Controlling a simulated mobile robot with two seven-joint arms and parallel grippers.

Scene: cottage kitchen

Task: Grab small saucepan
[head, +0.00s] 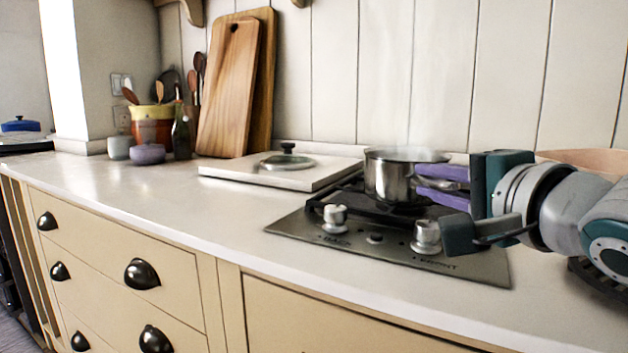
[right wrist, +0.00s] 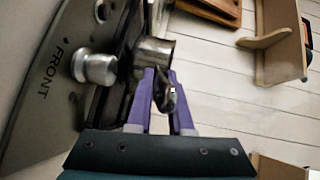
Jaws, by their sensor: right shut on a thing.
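The small steel saucepan (head: 388,178) stands upright on the black grate of the hob, with steam rising above it. Its handle points right, toward my right gripper (head: 428,182). The purple fingers of that gripper are shut on the handle, one above and one below it in the head view. In the right wrist view, the fingers (right wrist: 160,82) close around the dark handle, and part of the saucepan (right wrist: 157,50) shows beyond their tips. My left gripper is not in view.
The steel hob (head: 375,239) has knobs along its front. A white board (head: 230,172) with a glass lid (head: 287,161) lies left of the saucepan. Wooden cutting boards (head: 225,90) lean on the wall. The counter (head: 170,195) at the left front is clear.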

